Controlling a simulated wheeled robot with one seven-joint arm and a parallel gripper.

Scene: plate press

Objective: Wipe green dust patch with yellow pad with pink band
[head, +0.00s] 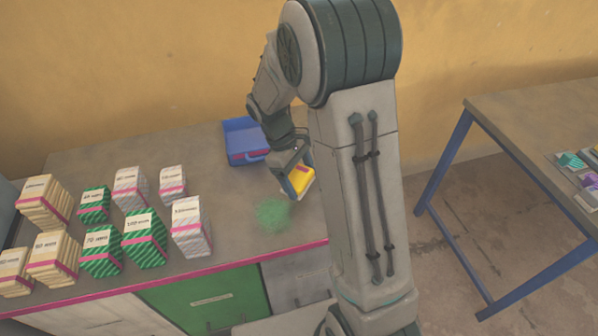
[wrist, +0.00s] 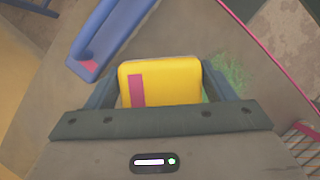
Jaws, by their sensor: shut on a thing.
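The yellow pad with a pink band (head: 301,180) is between the fingers of my gripper (head: 292,172), which is shut on it. The pad also fills the middle of the wrist view (wrist: 168,82), its pink band towards the left. The green dust patch (head: 272,213) lies on the grey counter, just left of and in front of the pad in the head view. In the wrist view the patch (wrist: 232,75) shows to the right of the pad, partly hidden by a finger. I cannot tell whether the pad touches the counter.
A blue tray (head: 245,158) stands behind the patch; its rim shows in the wrist view (wrist: 88,68). Several banded stacks (head: 143,238) in cream, green and grey stand on the left of the counter (head: 225,258). A separate table (head: 510,112) is at the right.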

